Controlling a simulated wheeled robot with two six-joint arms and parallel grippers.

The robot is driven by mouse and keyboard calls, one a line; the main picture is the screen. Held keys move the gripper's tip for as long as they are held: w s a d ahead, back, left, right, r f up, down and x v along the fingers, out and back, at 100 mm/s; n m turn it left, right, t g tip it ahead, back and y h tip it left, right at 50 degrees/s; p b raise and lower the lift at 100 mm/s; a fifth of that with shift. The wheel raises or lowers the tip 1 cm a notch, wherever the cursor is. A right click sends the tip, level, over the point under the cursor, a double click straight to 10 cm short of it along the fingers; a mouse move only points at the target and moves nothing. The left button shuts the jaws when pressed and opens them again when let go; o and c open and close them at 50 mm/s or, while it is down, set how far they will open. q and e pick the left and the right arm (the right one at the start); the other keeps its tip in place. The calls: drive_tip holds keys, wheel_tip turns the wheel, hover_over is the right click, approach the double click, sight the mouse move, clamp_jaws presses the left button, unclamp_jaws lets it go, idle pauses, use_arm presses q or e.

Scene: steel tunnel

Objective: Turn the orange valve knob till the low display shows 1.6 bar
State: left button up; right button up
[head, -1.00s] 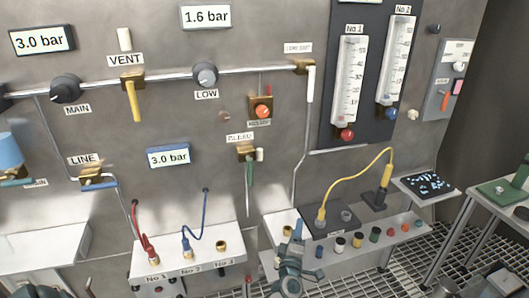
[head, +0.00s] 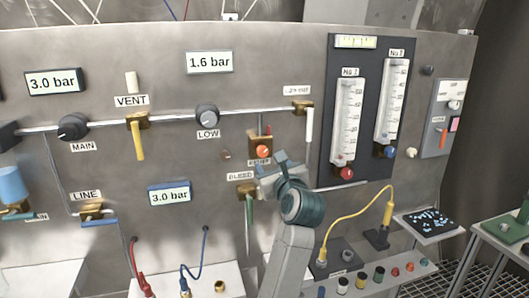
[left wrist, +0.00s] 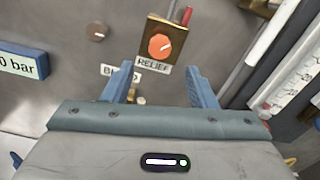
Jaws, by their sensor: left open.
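The orange knob (head: 263,151) sits on a brass block labelled RELIEF on the grey panel. In the left wrist view the orange knob (left wrist: 159,46) shows ahead of the fingertips, roughly midway between them, not gripped. My left gripper (head: 266,165) is open and empty, just below the knob in the head view; its two blue fingers (left wrist: 160,70) show in the wrist view. The display above the LOW regulator (head: 209,62) reads 1.6 bar. A smaller blue-framed display (head: 170,193), lower on the panel, reads 3.0 bar. My right gripper is out of view.
The BLEED valve (head: 247,190) with its green lever lies just left of my gripper. A pipe with a white lever (head: 309,124) runs to the right, beside the flow-meter board (head: 368,60). A yellow cable (head: 350,217) arches over the shelf at lower right.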

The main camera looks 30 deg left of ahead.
sight(264, 153)
use_arm(q)
drive_tip(key=p+x, duration=0.2)
drive_tip(key=x, duration=0.5)
drive_tip(key=shift+r, duration=0.1)
drive_tip(key=shift+w+a+p, duration=0.25)
drive_tip(key=shift+a+p, duration=0.05)
drive_tip(key=shift+a, duration=0.05)
